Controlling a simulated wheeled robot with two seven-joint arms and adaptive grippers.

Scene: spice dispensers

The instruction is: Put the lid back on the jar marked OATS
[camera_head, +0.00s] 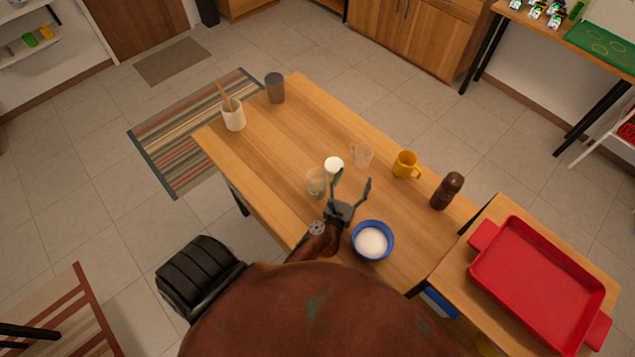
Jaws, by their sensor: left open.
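A small white round thing (333,163), which looks like a lid, is near the middle of the wooden table. A clear glass jar (316,184) stands just in front of it, to the left. No OATS marking can be read, so I cannot tell if this is the named jar. My left gripper (353,177) is open, its two fingers spread and nothing visible between them. It is over the table, right of the glass jar, with its left fingertip close to the white round thing. My right gripper is not in view.
A blue bowl of white contents (371,241) is close right of my left wrist. A glass mug (362,155), yellow mug (405,165) and brown mill (447,191) line the far side. A white utensil holder (233,117) and grey cup (275,88) stand left. A red tray (535,285) is right.

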